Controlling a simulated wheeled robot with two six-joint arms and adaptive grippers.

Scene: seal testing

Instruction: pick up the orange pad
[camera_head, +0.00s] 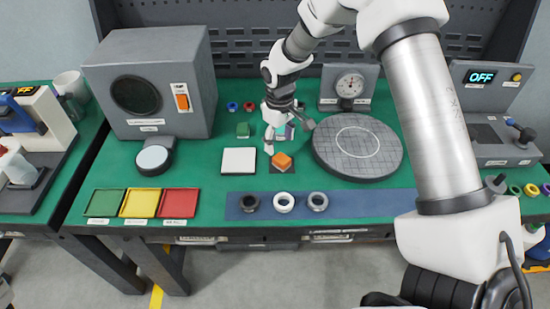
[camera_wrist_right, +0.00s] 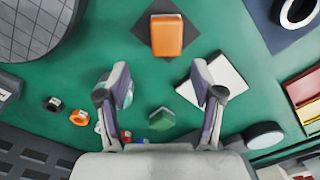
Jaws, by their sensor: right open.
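The orange pad (camera_head: 281,161) is a small orange block on a dark square mat (camera_head: 288,170) near the middle of the green table. It also shows in the right wrist view (camera_wrist_right: 167,36), at the top centre, beyond the fingertips. My right gripper (camera_head: 288,138) is above the table just behind the pad, with its fingers spread and nothing between them. In the right wrist view the open fingers (camera_wrist_right: 160,80) stand apart, short of the pad and not touching it. My left gripper is not in view.
A large grey disc (camera_head: 357,147) stands close on the right. Several rings lie on a blue strip (camera_head: 345,203) in front. Coloured trays (camera_head: 142,203) and a grey box (camera_head: 190,60) are at left.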

